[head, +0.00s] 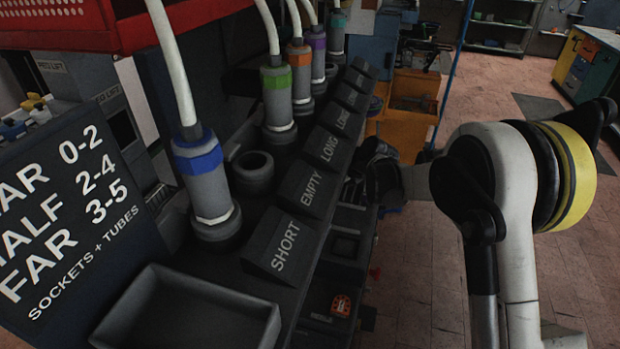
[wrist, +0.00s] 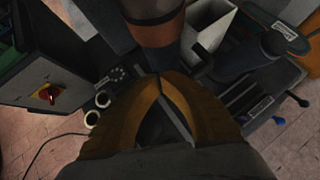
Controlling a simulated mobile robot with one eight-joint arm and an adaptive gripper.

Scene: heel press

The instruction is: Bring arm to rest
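My arm, white and black with a yellow band, rises at the right of the head view. Its end with my gripper (head: 382,172) is dark and partly lost against the bench, beside the labelled sockets. In the wrist view my gripper (wrist: 160,80) shows two brownish fingers that come together at their tips. Only a dark wedge shows between them nearer the palm, and I see nothing held. A grey cylinder with an orange-brown band (wrist: 157,33) stands just beyond the fingertips; I cannot tell whether it touches them.
A row of grey tubes with coloured collars, the blue-collared one (head: 205,175) nearest, lines the bench behind labels such as SHORT (head: 284,246). An empty dark tray (head: 190,315) is in front. A blue pole (head: 455,75) stands beyond. Open tiled floor (head: 425,265) lies right of the bench.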

